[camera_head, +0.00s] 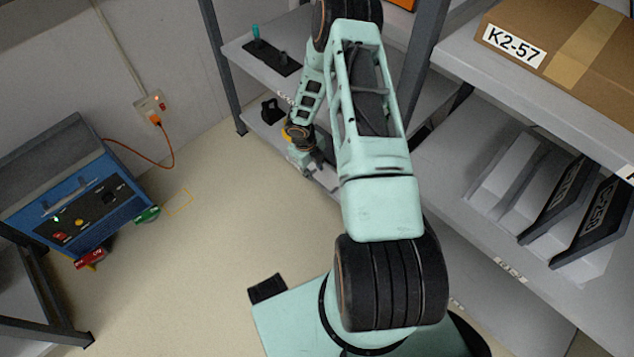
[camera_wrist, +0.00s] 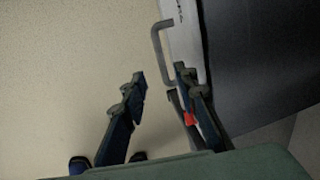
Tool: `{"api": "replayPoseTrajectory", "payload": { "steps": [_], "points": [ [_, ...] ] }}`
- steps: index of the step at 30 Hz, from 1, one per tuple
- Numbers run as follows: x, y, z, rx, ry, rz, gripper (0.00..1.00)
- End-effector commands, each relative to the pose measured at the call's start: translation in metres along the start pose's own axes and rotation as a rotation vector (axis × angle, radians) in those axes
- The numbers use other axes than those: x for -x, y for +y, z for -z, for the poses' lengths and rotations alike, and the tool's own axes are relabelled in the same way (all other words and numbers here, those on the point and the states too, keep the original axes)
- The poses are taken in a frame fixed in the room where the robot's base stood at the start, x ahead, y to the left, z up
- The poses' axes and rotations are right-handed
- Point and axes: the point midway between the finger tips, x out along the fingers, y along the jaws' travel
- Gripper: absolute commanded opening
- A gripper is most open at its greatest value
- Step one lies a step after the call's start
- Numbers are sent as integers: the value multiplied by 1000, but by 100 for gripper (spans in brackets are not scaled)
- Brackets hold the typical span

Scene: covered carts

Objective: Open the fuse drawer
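In the wrist view, a grey U-shaped handle (camera_wrist: 156,42) sticks out from a narrow pale front (camera_wrist: 187,38) with small dark lettering that I cannot read. This looks like the drawer's front, seen steeply from one side. My gripper (camera_wrist: 161,78) is open, its two dark fingers apart with nothing held between them. The handle is just beyond the fingertips, and I see no clear contact. A small red spot shows by the right finger. In the head view, my gripper (camera_head: 312,168) is low by the shelf unit, and my arm hides most of the drawer.
A grey shelf unit (camera_head: 500,262) stands on the right, holding a cardboard box (camera_head: 585,35) marked K2-57 and dark-fronted bins (camera_head: 590,222). A blue box (camera_head: 112,170) with an orange cable (camera_head: 170,150) stands at left. The pale floor (camera_head: 200,255) between is mostly clear.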

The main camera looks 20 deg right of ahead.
Motion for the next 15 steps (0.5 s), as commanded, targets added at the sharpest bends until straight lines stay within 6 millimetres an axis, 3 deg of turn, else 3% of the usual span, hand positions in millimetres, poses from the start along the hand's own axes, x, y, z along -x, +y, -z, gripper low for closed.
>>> {"api": "replayPoseTrajectory", "payload": {
  "steps": [6,15],
  "points": [
    [-48,1,1,-4,1,-1,27],
    [-86,0,1,-5,1,0,27]
  ]
}}
